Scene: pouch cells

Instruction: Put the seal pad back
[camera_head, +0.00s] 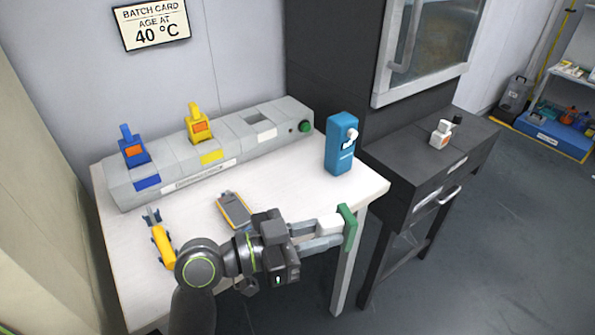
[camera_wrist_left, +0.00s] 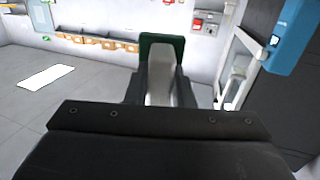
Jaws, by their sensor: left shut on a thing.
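My left gripper (camera_head: 338,232) reaches in from the bottom and points right, near the table's front right corner. It is shut on a seal pad, a green plate (camera_head: 350,228) with a pale block behind it. In the left wrist view the green plate (camera_wrist_left: 160,40) stands beyond the fingertips, and the pale block (camera_wrist_left: 158,82) is between the fingers. The pad is held in the air, apart from any surface. My right gripper is out of view.
A grey rack (camera_head: 172,170) with blue and yellow clamps and one dark open slot stands at the table's back. A blue dispenser (camera_head: 341,148) stands at the right corner. A grey-yellow device (camera_head: 235,210) and a yellow tool (camera_head: 162,245) lie on the white table (camera_head: 190,215). A dark cabinet (camera_head: 400,165) is right.

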